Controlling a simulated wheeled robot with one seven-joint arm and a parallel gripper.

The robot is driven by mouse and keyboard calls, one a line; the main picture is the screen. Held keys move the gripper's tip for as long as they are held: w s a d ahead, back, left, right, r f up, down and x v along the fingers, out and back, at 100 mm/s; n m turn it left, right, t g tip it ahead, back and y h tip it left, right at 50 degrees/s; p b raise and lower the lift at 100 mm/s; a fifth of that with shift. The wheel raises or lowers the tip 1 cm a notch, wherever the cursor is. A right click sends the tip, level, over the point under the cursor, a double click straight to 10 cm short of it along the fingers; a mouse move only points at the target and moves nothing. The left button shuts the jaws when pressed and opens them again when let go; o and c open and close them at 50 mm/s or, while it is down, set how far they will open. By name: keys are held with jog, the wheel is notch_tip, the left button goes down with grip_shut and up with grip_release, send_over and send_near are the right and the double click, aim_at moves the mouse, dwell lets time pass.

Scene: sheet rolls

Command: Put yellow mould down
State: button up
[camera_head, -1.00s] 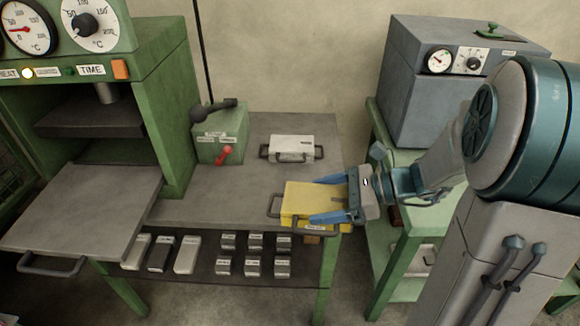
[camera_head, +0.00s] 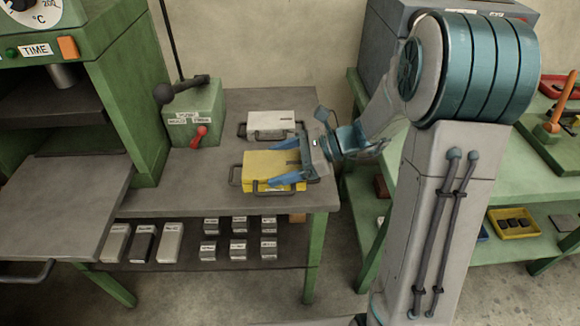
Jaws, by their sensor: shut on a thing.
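The yellow mould (camera_head: 262,168) is a flat, box-like block with dark handles at its left end and front. It is at the right part of the grey bench top (camera_head: 215,182), near the front edge. My gripper (camera_head: 286,180) comes from the right, its blue fingers along the mould's front and back sides, shut on it. The mould looks level and at or just above the bench top; I cannot tell whether it touches. The fingers hide part of its right end.
A white mould (camera_head: 272,122) lies just behind the yellow one. A green control box (camera_head: 192,118) with levers stands behind left. The green press (camera_head: 130,110) is further left. A shelf below (camera_head: 190,258) holds several labelled blocks. Bare bench lies left of the yellow mould.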

jog(key=shift+w+a+f, duration=0.3)
jog(key=shift+w+f, duration=0.05)
jog(key=shift+w, duration=0.2)
jog(key=shift+w+a+f, duration=0.25)
jog(key=shift+w+f, duration=0.05)
jog(key=shift+w, duration=0.25)
jog(key=shift+f+b, duration=0.3)
jog(key=shift+f, duration=1.65)
jog(key=shift+f, duration=0.1)
jog(key=o, duration=2)
jog(key=shift+s+f, duration=0.1)
jog(key=shift+f, duration=0.05)
jog(key=shift+c, duration=0.2)
